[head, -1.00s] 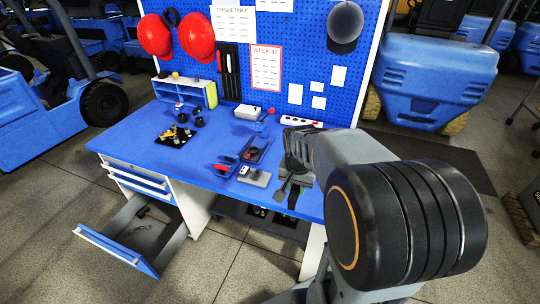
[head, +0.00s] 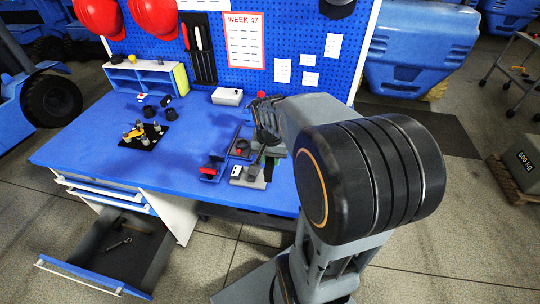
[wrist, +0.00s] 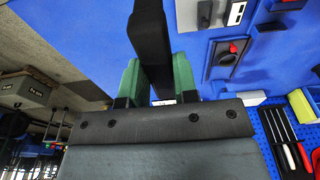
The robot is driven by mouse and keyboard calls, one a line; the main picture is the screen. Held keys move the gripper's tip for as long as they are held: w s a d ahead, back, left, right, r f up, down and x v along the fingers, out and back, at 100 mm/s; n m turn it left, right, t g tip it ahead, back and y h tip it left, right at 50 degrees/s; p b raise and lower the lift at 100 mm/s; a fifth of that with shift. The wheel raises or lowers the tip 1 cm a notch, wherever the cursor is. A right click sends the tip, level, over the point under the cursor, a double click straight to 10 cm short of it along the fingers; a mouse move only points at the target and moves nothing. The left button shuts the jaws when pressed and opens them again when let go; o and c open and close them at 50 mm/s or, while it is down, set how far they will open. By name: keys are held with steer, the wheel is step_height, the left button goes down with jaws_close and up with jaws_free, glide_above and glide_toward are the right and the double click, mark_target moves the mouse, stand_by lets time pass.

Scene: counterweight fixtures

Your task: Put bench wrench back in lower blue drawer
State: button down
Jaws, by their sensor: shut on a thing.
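My gripper (head: 264,138) is over the right part of the blue bench, partly hidden by my own arm in the head view. In the wrist view its green fingers (wrist: 157,82) are shut on a long black bar, which I take to be the bench wrench (wrist: 152,40). The lower blue drawer (head: 92,276) stands pulled out at the lower left, below the bench top.
Small fixtures stand near my gripper, including a red-and-blue one (head: 212,168) and a grey block (head: 249,176). A black mat with pegs (head: 143,136) lies further left. The pegboard (head: 290,40) rises behind. The bench's front left is clear.

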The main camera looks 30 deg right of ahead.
steer(key=f+b, duration=0.2)
steer(key=f, duration=0.1)
steer(key=shift+w+f, duration=0.15)
steer(key=shift+w, duration=0.05)
steer(key=shift+w+f, duration=0.1)
steer(key=shift+f, duration=0.1)
steer(key=w+d+f, duration=0.3)
steer(key=w+d+f+p, duration=0.1)
steer(key=w+d+f, duration=0.2)
steer(key=w+f, duration=0.1)
steer(key=w+d+f, duration=0.3)
steer(key=shift+w+d+f, duration=0.1)
steer(key=shift+w+f, duration=0.05)
steer(key=shift+w, duration=0.05)
steer(key=shift+f+p, duration=0.3)
steer(key=shift+f, duration=1.15)
steer(key=c, duration=0.9)
jaws_free()
